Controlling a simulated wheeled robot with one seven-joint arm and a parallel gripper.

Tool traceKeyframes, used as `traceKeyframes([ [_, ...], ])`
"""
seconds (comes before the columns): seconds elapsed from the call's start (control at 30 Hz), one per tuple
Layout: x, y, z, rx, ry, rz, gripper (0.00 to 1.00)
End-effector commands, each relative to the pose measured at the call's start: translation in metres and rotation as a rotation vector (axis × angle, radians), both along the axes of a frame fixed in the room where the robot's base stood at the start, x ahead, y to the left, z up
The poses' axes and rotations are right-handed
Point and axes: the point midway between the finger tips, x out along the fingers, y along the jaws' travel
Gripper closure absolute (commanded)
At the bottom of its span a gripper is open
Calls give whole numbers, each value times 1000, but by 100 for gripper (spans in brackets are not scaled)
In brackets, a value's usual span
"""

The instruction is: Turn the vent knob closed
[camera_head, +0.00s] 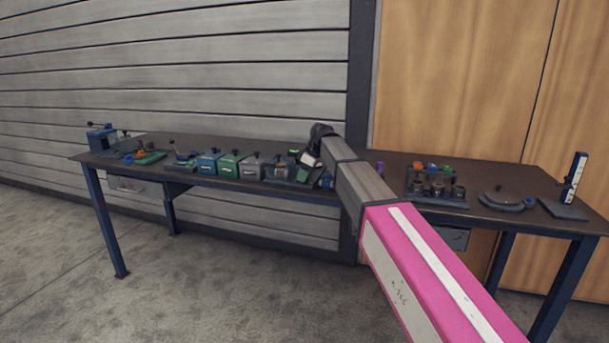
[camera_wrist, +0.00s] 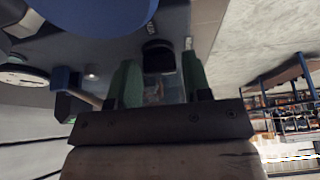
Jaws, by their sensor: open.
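In the wrist view my gripper (camera_wrist: 159,70) shows two green fingers, spread apart. A dark round knob-like part (camera_wrist: 157,54) shows between and beyond the fingertips; I cannot tell for sure that it is the vent knob or whether the fingers touch it. It sits on a grey-blue body with a large blue rounded part (camera_wrist: 100,14) above and to the left. In the head view my arm reaches to the middle of the bench, and my gripper is too small and dark there to make out clearly.
A round white-faced gauge (camera_wrist: 20,77) and a metal rod (camera_wrist: 82,92) lie left of my fingers in the wrist view. In the head view the long dark workbench (camera_head: 150,184) holds several small boxes, including a green one (camera_head: 230,165), and a blue clamp-like device (camera_head: 101,138).

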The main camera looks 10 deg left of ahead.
Motion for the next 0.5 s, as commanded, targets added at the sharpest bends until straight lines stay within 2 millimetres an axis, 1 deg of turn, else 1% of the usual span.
traceKeyframes([
  [0.17, 0, 0, 0, 0, 0, 0, 55],
  [0.2, 0, 0, 0, 0, 0, 0, 68],
  [0.27, 0, 0, 0, 0, 0, 0, 88],
  [0.3, 0, 0, 0, 0, 0, 0, 90],
  [0.5, 0, 0, 0, 0, 0, -7, 90],
])
